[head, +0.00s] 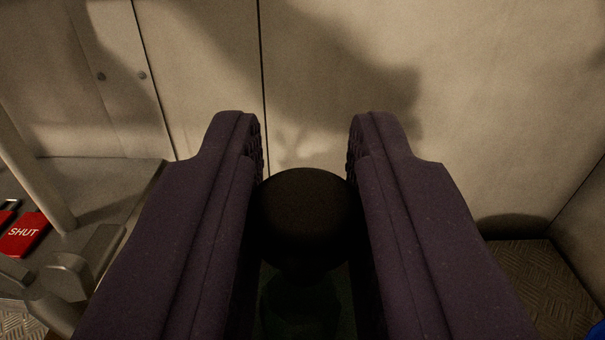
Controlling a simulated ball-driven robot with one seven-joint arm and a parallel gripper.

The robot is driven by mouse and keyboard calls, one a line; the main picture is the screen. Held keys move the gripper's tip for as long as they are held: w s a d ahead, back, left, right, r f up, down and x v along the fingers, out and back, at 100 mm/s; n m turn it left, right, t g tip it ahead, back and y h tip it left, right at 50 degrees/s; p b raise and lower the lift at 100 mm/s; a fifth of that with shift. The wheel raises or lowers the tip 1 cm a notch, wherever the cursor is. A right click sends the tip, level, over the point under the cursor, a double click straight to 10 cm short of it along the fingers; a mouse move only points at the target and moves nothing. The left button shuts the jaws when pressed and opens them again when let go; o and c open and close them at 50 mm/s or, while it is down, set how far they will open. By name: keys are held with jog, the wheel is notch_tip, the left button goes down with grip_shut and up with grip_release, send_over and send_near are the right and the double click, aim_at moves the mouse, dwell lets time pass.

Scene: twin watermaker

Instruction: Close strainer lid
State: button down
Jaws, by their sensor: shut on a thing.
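My gripper (304,165) fills the middle of the head view, its two dark purple fingers upright on either side. It is shut on a dark round knob (303,218), which sits between the fingers and touches or nearly touches both. Below the knob is a dim, greenish dark surface (300,305), too dark to make out; I cannot tell whether it is the strainer lid. The strainer body and any hinge are hidden by the fingers or out of view.
A red tag reading SHUT (24,234) lies at the left by metal fittings (70,270) and a slanted pipe (32,170). Pale wall panels (200,70) stand behind. Patterned floor (540,285) shows at the lower right, with a blue thing (598,331) at the corner.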

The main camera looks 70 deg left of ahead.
aim_at(307, 200)
jog(key=shift+f, duration=0.15)
jog(key=c, duration=1)
grip_release()
jog(key=shift+o, duration=0.2)
jog(key=shift+r, duration=0.3)
notch_tip(307, 200, up, 3)
jog(key=shift+f+p, duration=0.1)
jog(key=shift+p, duration=1)
jog(key=shift+s+r+p, duration=0.4)
jog(key=shift+s+p, duration=0.05)
jog(key=shift+s, duration=0.25)
jog(key=s+p, duration=0.4)
jog(key=s, duration=1)
jog(key=shift+s+r, duration=0.35)
jog(key=shift+r, duration=0.05)
